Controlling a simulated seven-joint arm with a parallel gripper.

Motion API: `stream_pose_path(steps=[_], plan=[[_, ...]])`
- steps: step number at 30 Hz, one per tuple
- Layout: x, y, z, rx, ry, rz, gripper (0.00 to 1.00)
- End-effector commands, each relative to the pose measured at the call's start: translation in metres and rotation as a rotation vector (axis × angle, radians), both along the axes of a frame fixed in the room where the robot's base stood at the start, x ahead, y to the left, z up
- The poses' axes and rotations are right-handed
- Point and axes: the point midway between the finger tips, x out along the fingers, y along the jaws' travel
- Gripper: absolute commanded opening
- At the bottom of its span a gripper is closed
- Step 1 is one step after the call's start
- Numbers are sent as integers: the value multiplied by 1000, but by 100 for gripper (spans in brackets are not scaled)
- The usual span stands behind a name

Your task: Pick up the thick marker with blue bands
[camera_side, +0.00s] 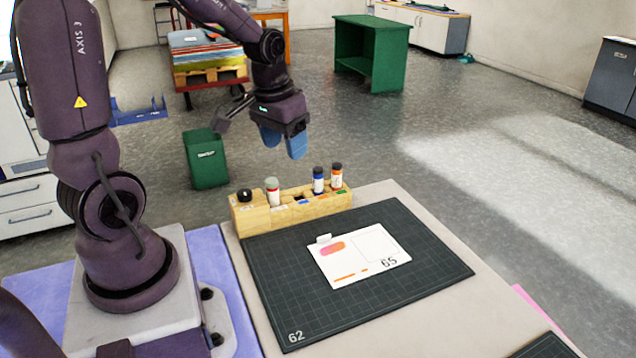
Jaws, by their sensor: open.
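The thick marker with blue bands (318,181) stands upright in a wooden block holder (262,221) at the back edge of the dark cutting mat. It has a dark cap and a white body. My gripper (284,146) is open and empty, with blue fingertips pointing down. It hangs in the air, higher in the picture than the holder and to the left of the blue-banded marker. Its exact distance from the marker cannot be told from this one view. The marker's lower end is hidden in the holder.
A red-banded marker (273,192) and an orange-banded marker (337,177) stand in the same holder, with a low black cap (245,195) at its left end. A white card (350,274) lies on the dark mat (420,268). The mat is otherwise clear.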

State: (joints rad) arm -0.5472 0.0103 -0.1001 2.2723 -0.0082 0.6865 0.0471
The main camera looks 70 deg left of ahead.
Motion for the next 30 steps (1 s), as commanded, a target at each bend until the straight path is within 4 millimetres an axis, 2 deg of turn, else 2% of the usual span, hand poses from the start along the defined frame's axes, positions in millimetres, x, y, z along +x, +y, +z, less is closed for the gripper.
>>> stream_pose_path(steps=[1, 6, 10, 12, 14, 17, 24, 30], plan=[[7, 19, -19, -17, 10, 37, 57], [33, 67, -64, -26, -38, 95, 57], [60, 90, -80, 10, -126, 87, 57], [74, 98, -70, 53, -188, 70, 57], [78, 100, -71, 68, -205, 62, 57], [82, 102, -82, 74, -208, 54, 57], [97, 108, -124, 72, -207, 55, 57], [104, 112, -139, 75, -209, 56, 57]])
